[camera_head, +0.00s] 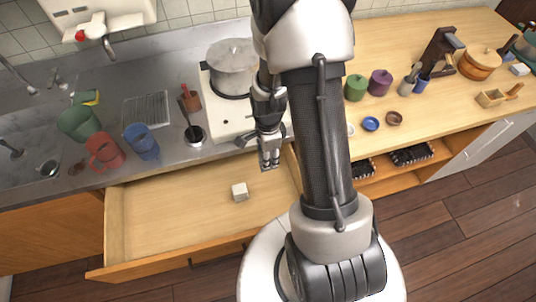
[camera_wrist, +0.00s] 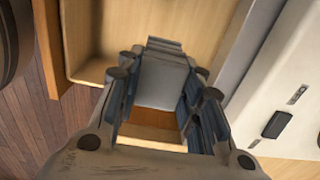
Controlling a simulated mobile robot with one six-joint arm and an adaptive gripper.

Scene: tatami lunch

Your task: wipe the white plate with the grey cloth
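My gripper (camera_head: 268,164) hangs over the open wooden drawer (camera_head: 160,220), close to the counter edge. In the wrist view my gripper (camera_wrist: 162,72) has its two fingers apart, with a plain pale grey block-like thing (camera_wrist: 163,82) showing between them. I cannot tell whether that is the grey cloth, or whether the fingers press on it. A small whitish block (camera_head: 240,191) lies in the drawer, below and left of my gripper. I cannot make out a white plate in either view; my arm hides part of the counter.
A white stove (camera_head: 222,120) with a lidded pot (camera_head: 232,68) stands behind my gripper.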

